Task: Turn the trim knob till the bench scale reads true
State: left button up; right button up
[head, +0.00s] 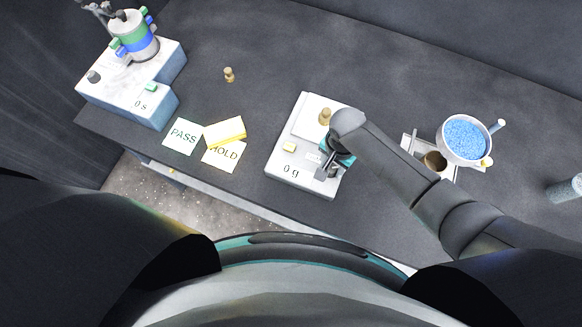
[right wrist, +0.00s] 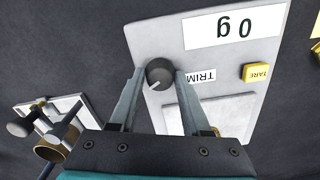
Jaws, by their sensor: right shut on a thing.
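The bench scale (head: 297,178) is a light grey box on the dark bench; its display reads "0 g", also readable upside down in the right wrist view (right wrist: 222,25). The trim knob (right wrist: 159,73) is a dark round dial with a white pointer line, beside the TRIM label (right wrist: 200,76). My right gripper (right wrist: 158,76) is shut on the knob, one finger on each side of it. In the head view my right gripper (head: 327,166) reaches over the scale and hides the knob. A small brass weight (head: 325,116) stands on the scale's plate. My left gripper is not in view.
A yellow TARE button (right wrist: 257,72) is on the scale's face. PASS (head: 183,136) and HOLD (head: 223,154) cards, a yellow block (head: 225,132) and another brass weight (head: 229,74) lie left. The vibrating screen machine (head: 133,85) is far left; a bowl of blue grains (head: 464,137) stands right.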

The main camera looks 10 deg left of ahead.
dwell(0.8)
jog(key=shift+n, duration=0.8)
dwell(2.1)
jog(key=o, duration=0.9)
jog(key=shift+r, duration=0.1)
jog(key=shift+r, duration=2.95)
jog(key=o, duration=0.3)
